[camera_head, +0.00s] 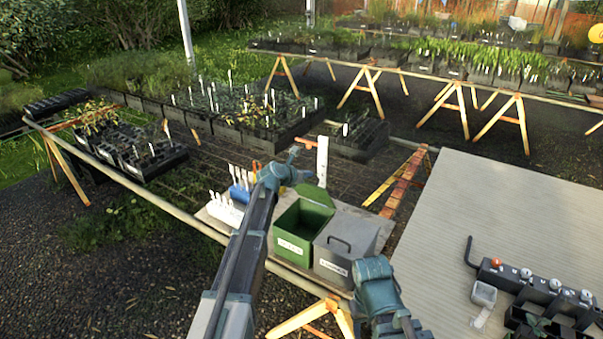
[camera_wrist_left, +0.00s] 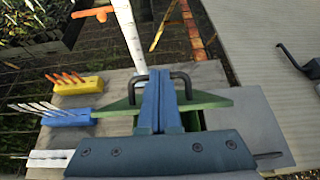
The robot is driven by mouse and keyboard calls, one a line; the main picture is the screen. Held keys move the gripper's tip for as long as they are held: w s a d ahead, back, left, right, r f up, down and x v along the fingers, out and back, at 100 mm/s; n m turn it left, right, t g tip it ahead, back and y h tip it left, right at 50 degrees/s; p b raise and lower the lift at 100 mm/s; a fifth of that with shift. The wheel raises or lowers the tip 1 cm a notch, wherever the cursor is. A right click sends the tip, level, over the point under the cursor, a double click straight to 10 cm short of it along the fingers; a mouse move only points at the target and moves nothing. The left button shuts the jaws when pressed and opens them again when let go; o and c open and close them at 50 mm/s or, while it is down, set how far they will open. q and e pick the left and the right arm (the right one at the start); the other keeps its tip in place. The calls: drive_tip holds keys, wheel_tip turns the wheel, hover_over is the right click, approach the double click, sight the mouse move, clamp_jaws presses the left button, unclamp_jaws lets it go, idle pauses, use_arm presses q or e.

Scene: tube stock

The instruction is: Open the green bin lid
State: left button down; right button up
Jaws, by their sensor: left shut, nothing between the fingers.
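The green bin (camera_head: 291,247) stands on a board in the middle of the head view, with its dark inside showing. Its green lid (camera_head: 314,195) is raised and tilted up at the back edge. My left gripper (camera_head: 300,174) is shut and empty, just behind and above the raised lid. In the left wrist view my shut fingers (camera_wrist_left: 165,88) stand in front of the green lid (camera_wrist_left: 210,102), with its black handle (camera_wrist_left: 181,78) showing on both sides of them. Whether they touch the handle is unclear. My right gripper (camera_head: 372,272) is in front of the grey bin; its fingers are hidden.
A grey bin (camera_head: 333,262) with a shut lid stands right beside the green bin. Blue, white and yellow holders (camera_wrist_left: 78,86) with plant labels stand to the left. A white upright post (camera_head: 322,160) is close behind the lid. A pale ribbed table (camera_head: 500,210) lies to the right.

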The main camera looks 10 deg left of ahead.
use_arm(q)
drive_tip(key=w+d+r+p, duration=0.1)
drive_tip(key=w+d+r, duration=0.1)
drive_tip(key=w, duration=0.4)
drive_tip(key=shift+w+d, duration=0.2)
drive_tip(key=shift+w, duration=0.2)
drive_tip(key=shift+s, duration=0.1)
idle(0.7)
